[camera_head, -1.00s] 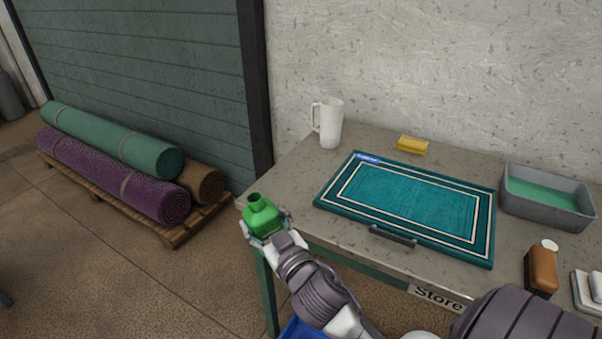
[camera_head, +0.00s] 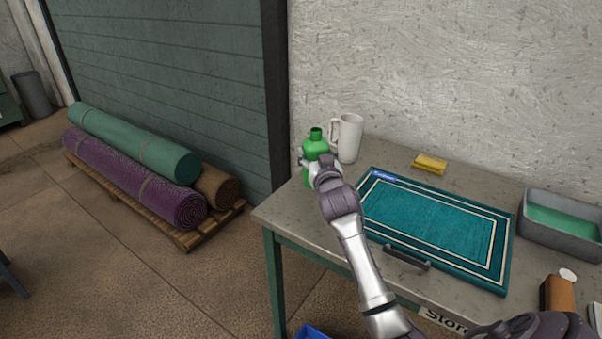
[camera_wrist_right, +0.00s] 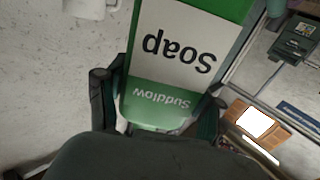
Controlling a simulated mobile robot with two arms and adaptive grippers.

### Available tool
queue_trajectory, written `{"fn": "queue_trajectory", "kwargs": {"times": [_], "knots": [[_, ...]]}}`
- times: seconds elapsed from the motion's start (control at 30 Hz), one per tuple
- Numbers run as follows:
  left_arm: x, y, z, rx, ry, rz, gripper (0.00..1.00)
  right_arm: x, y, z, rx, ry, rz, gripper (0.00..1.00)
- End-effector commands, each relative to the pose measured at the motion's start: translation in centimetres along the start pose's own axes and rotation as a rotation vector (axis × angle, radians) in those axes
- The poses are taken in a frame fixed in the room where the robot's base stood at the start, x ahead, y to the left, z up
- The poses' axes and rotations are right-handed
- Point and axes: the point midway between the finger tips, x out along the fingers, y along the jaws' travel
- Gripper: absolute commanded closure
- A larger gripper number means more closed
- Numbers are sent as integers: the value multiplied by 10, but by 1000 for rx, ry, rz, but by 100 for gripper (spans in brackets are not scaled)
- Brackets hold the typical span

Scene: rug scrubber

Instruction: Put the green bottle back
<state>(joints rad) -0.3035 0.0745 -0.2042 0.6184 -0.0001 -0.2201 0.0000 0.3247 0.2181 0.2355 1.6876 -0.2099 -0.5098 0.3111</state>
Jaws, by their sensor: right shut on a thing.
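The green bottle (camera_head: 316,146) is upright at the left end of the table, just left of the white jug (camera_head: 349,138). My right gripper (camera_head: 318,165) is shut on it, and the arm hides part of the bottle. In the right wrist view the bottle (camera_wrist_right: 190,50) fills the middle, its label reading "Soap" and "Suddlow" upside down, between the two dark fingers. I cannot tell whether its base touches the table top. My left gripper is not in view.
The grey table (camera_head: 290,217) holds a teal rug (camera_head: 435,225) with a dark-handled tool, a yellow sponge (camera_head: 430,163), a grey tub (camera_head: 562,240) of green liquid and a brown bottle (camera_head: 557,294). Rolled rugs (camera_head: 135,145) lie on a pallet at left. The table's front left corner is clear.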

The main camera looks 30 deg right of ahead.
Motion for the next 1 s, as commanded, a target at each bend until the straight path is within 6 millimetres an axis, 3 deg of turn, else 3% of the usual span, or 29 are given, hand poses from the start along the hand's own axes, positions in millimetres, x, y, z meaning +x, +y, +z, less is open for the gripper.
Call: {"fn": "queue_trajectory", "kwargs": {"times": [0.1, 0.3, 0.63, 1.0], "knots": [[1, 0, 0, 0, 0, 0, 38, 16, -19, 12, 4, 3, -2, 93], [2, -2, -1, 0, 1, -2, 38, 29, -33, 23, 1, 6, 0, 93], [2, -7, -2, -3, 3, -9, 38, 30, -34, 62, -1, 3, -1, 93], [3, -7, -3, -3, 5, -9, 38, 30, -34, 67, 0, 6, -1, 93]]}}
